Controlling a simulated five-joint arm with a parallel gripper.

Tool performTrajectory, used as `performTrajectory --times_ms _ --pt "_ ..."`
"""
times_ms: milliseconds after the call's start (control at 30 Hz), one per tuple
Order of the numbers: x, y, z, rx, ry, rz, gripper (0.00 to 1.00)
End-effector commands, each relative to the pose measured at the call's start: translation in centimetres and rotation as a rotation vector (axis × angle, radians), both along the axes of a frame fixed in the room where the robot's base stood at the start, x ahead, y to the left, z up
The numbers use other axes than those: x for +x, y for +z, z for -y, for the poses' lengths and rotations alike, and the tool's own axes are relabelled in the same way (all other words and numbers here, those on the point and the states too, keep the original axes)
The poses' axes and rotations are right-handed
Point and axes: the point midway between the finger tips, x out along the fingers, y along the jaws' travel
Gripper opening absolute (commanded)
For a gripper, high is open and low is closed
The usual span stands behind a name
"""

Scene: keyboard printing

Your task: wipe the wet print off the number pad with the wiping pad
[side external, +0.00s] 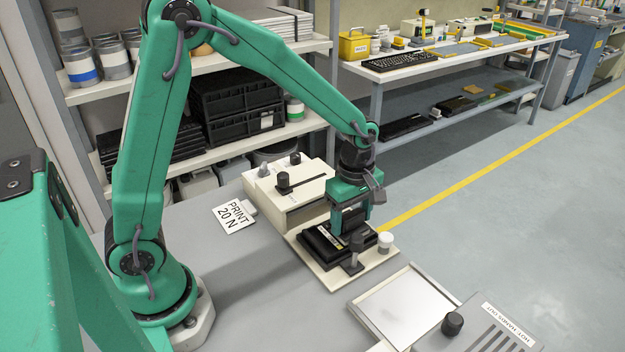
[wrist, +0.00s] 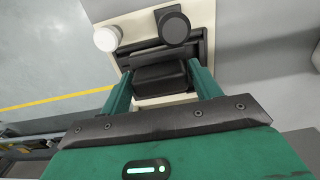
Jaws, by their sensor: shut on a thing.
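The black number pad (side external: 318,243) lies on a cream base plate (side external: 380,262) in the side view. My gripper (side external: 350,228) points down over its right part. In the wrist view, my gripper (wrist: 160,76) is shut on a dark block, which looks like the wiping pad (wrist: 160,77), between its two green fingers. The wiping pad is low over the number pad; I cannot tell whether they touch. Most of the number pad's top is hidden by my gripper and the wiping pad, and I cannot make out any print.
A black knob (side external: 354,250) and a white knob (side external: 385,241) stand at the plate's front edge, close to my gripper. A cream machine (side external: 300,200) stands behind. A card reading "PRINT 20 N" (side external: 235,214) is to its left. A shallow metal tray (side external: 405,303) is in front.

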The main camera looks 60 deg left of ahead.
Motion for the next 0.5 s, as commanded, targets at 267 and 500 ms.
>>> performTrajectory --times_ms 267,500 --pt "0.0 -2.1 -0.9 0.000 0.003 0.000 0.32" --pt "0.0 -2.4 -3.1 0.000 0.003 -0.001 0.31"
